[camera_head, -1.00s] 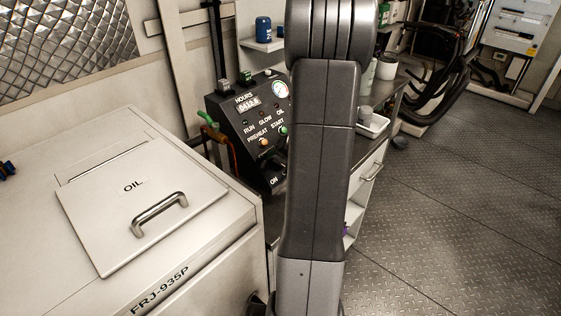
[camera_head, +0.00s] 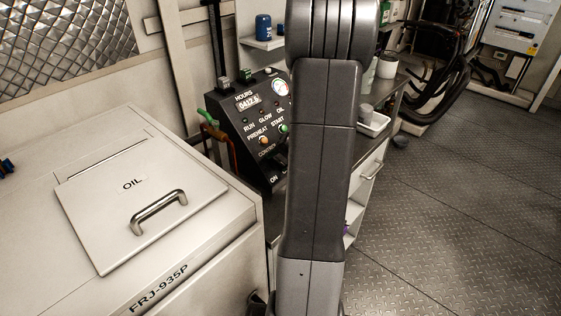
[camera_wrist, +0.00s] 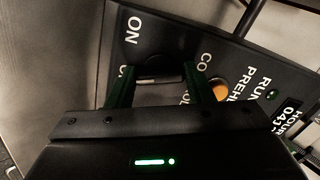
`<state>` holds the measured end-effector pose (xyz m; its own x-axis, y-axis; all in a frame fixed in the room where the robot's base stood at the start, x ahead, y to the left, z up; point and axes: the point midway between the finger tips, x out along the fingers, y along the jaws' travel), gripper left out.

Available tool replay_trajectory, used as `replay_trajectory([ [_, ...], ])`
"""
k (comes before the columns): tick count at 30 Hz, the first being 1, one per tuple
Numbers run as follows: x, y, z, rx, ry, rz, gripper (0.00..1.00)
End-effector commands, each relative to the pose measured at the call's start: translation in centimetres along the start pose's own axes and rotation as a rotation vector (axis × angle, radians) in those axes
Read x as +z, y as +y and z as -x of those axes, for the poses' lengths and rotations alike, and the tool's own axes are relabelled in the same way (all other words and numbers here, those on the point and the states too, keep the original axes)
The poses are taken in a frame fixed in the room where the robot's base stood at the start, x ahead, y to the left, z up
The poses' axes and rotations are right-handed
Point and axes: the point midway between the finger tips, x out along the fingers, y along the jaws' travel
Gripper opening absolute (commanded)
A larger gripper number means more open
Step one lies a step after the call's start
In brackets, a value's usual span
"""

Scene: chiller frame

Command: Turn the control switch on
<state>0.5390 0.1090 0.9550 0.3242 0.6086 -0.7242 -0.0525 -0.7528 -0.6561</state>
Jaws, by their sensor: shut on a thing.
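The black control panel (camera_head: 226,113) stands behind the oil-lidded cabinet in the head view, with RUN, GLOW, OIL, PREHEAT, START and CONTROL lettering. The dark control switch (camera_wrist: 160,77) is in the wrist view, between the ON mark and the partly covered CONTROL lettering. My gripper (camera_wrist: 160,71) has one dark green finger on each side of the switch and is shut on it. The fingers hide part of the knob and nearby lettering, so its exact angle is hard to tell.
An orange preheat knob (camera_wrist: 219,90) lies just beyond the right finger in the wrist view. The pale cabinet with its OIL lid (camera_head: 100,215) and handle fills the left of the head view. A shelved bench (camera_head: 372,160) stands behind my arm; the floor at right is open.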

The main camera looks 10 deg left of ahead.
Motion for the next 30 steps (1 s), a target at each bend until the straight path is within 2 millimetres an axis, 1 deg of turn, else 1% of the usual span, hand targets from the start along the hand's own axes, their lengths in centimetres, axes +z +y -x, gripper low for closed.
replay_trajectory([
  [21,-0.02,0.05,0.04,-0.045,0.001,-0.642,0.24],
  [30,-0.03,0.03,0.04,-0.059,0.001,-0.828,0.24],
])
